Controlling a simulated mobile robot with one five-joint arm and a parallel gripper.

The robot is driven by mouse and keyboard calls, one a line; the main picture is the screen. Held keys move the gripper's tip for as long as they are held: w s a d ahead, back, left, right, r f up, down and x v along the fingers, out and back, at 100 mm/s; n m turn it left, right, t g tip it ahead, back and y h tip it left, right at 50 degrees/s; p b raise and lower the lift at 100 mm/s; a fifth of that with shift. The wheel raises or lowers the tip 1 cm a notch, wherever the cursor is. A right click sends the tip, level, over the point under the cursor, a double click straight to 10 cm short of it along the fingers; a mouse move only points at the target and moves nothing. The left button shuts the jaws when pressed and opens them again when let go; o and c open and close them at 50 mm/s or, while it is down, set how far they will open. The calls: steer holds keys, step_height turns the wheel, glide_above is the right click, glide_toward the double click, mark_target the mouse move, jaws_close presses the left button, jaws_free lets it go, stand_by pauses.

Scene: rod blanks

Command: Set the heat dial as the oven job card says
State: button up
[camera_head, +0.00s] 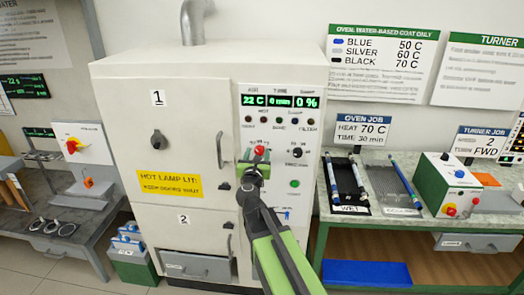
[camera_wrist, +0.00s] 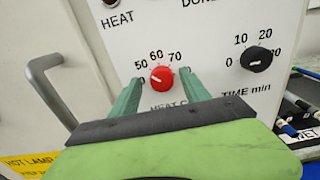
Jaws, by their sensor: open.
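The red heat dial (camera_wrist: 162,78) sits on the white oven panel between the marks 50, 60 and 70. Its white line appears to lie toward the left, below the 50. My gripper (camera_wrist: 162,82) is open, with one green finger on each side of the dial; I cannot tell whether they touch it. In the head view the dial (camera_head: 260,151) shows just above my gripper (camera_head: 254,164). The oven job card (camera_head: 362,130) reads heat 70 C, time 30 min.
The black time dial (camera_wrist: 257,59) is to the right of the heat dial, and it points left toward 0. The oven display (camera_head: 280,101) reads 22 C, 0 min, 0%. A grey door handle (camera_wrist: 52,95) stands out at left. A bench (camera_head: 330,219) with rods is at right.

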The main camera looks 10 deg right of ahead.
steer(key=shift+w, duration=0.2)
steer(key=shift+c, duration=0.4)
steer(key=shift+d, duration=0.15)
jaws_close()
